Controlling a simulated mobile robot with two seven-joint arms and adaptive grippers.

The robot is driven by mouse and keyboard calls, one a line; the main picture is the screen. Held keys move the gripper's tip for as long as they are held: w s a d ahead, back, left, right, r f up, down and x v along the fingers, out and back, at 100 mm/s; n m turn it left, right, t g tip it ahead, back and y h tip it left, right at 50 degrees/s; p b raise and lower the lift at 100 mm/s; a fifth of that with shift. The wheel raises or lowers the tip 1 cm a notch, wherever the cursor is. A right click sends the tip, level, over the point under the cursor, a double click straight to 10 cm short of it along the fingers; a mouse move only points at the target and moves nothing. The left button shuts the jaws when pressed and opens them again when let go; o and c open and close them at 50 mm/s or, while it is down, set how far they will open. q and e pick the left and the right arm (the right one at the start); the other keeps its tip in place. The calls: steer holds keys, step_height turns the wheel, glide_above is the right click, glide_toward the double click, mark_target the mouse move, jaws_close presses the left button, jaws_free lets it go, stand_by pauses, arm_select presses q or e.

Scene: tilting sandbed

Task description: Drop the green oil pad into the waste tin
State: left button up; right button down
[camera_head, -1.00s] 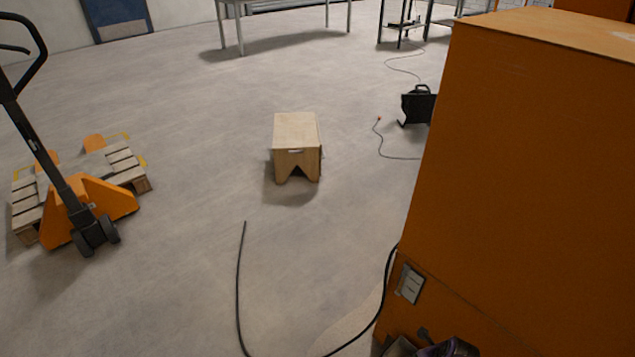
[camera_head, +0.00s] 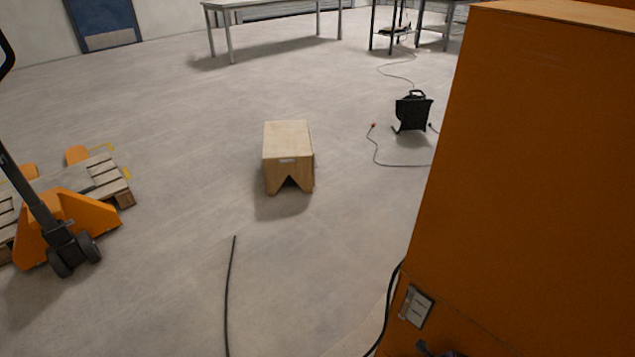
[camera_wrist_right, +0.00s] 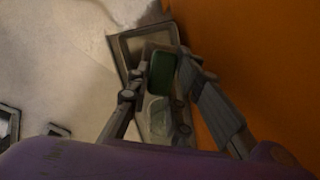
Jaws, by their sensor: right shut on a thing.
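My right gripper (camera_wrist_right: 160,88) shows in the right wrist view, shut on a dark green pad (camera_wrist_right: 162,72) between its fingers. Beneath the pad is a grey rectangular container with a raised rim (camera_wrist_right: 127,50), next to an orange wall; I cannot tell whether this is the waste tin. The pad overlaps it in the picture, and the gap between them cannot be judged. My left gripper is in neither view, and the head view shows neither the pad nor a clear waste tin.
A tall orange cabinet (camera_head: 530,170) fills the right of the head view. A wooden step stool (camera_head: 288,140), a pallet truck (camera_head: 65,225) at a pallet (camera_head: 105,180), a black device (camera_head: 411,113) and a loose black cable (camera_head: 229,290) are on the open floor.

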steer(key=shift+f, duration=0.4)
steer(key=c, duration=1.5)
jaws_free()
steer(key=shift+w+r, duration=0.1)
steer(key=shift+r, duration=0.1)
steer(key=v, duration=1.2)
